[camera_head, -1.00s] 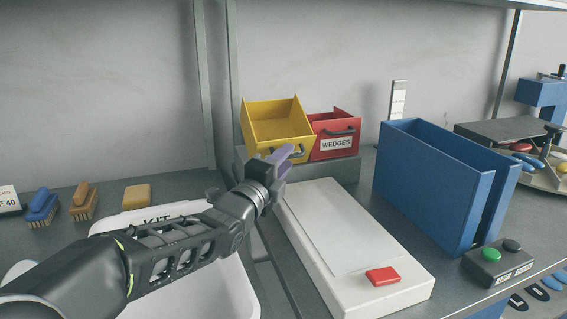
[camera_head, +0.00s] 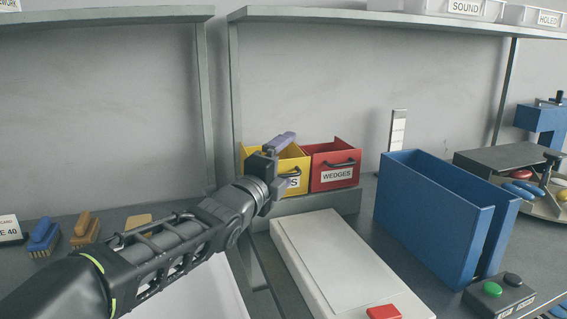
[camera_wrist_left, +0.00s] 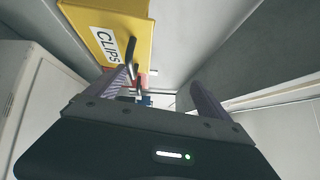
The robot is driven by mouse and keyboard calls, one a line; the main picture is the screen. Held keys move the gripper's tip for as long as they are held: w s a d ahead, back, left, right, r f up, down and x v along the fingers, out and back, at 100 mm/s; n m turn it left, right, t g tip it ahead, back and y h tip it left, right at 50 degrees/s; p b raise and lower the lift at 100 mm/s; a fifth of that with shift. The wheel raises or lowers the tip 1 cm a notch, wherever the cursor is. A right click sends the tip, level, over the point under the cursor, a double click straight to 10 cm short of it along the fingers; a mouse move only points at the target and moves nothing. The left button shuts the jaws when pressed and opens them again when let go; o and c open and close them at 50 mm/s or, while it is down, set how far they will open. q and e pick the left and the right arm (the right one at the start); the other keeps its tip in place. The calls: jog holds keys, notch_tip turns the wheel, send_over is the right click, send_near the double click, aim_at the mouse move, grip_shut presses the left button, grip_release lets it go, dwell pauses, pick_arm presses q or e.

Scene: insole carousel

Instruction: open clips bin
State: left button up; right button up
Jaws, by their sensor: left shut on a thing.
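The yellow clips bin (camera_head: 293,158) stands on the grey ledge left of the red bin, its open top up. Its label is partly hidden behind my left gripper (camera_head: 280,146). In the left wrist view the clips bin (camera_wrist_left: 136,22) shows its CLIPS label and a dark handle (camera_wrist_left: 131,52) beside one purple finger. My right gripper is not in view.
The red WEDGES bin (camera_head: 334,164) stands close on the right. A white box (camera_head: 335,255) with a red button lies in front, and a tall blue open box (camera_head: 430,215) stands to its right. Brushes (camera_head: 86,230) sit at left. A shelf (camera_head: 390,20) runs overhead.

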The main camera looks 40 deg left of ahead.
pick_arm(q)
jog(key=shift+s+d+r+t, duration=0.4)
jog(key=shift+s+r, duration=0.25)
jog(key=shift+r, duration=0.1)
jog(key=shift+c, duration=0.7)
jog(key=shift+b+v, duration=0.3)
jog(key=shift+v, duration=0.65)
jog(key=c, duration=0.5)
jog(key=shift+a+f+v, duration=0.1)
jog(key=shift+f+v, duration=0.1)
jog(key=shift+v, duration=0.8)
jog(key=shift+a+f+v, duration=0.1)
jog(key=shift+f+v, duration=0.05)
jog(key=shift+v, duration=0.9)
jog(key=shift+a+f+v, duration=0.1)
jog(key=shift+f+v, duration=0.1)
jog(key=shift+v, duration=0.8)
jog(key=shift+b, duration=0.35)
